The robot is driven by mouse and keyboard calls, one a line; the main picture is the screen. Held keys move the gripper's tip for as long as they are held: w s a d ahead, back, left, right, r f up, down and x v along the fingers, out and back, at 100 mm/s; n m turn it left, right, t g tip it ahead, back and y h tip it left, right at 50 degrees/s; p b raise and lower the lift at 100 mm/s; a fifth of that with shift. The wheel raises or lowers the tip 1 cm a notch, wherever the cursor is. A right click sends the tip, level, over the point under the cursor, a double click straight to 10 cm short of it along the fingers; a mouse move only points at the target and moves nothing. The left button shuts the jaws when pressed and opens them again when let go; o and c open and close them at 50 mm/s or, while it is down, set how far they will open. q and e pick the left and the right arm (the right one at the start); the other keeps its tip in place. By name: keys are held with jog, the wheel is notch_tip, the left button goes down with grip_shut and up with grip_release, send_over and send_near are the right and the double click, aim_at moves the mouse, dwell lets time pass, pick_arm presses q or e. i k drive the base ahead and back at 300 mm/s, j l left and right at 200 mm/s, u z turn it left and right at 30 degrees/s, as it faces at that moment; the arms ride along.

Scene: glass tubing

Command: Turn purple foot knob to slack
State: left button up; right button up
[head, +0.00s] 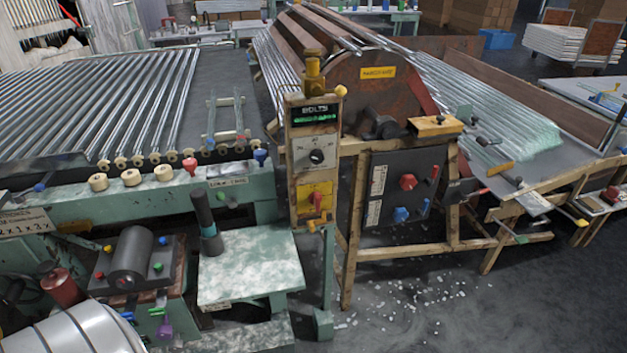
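A small purple knob (165,328) shows at the lower left, low on the front of a small bench machine (130,262) with a dark roller. It sits below a green part and beside small blue parts. The knob is small in the picture, and I cannot tell how far it is turned. Neither of my grippers can be made out in the head view.
A pale-topped green stand (245,268) is right of the machine. A red cylinder (62,288) and a large pale ribbed cylinder (75,335) crowd its left. A control post (314,150) stands farther right. White bits litter the floor (420,300), otherwise open at lower right.

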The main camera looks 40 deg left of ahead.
aim_at(163, 332)
jog(key=u, duration=2.4)
jog(key=i+j, duration=0.1)
jog(key=j, duration=0.4)
jog(key=i+j+z, duration=0.1)
jog(key=j+z, duration=0.25)
jog(key=j, duration=0.45)
jog(key=j+z, duration=0.35)
jog(key=j, duration=0.4)
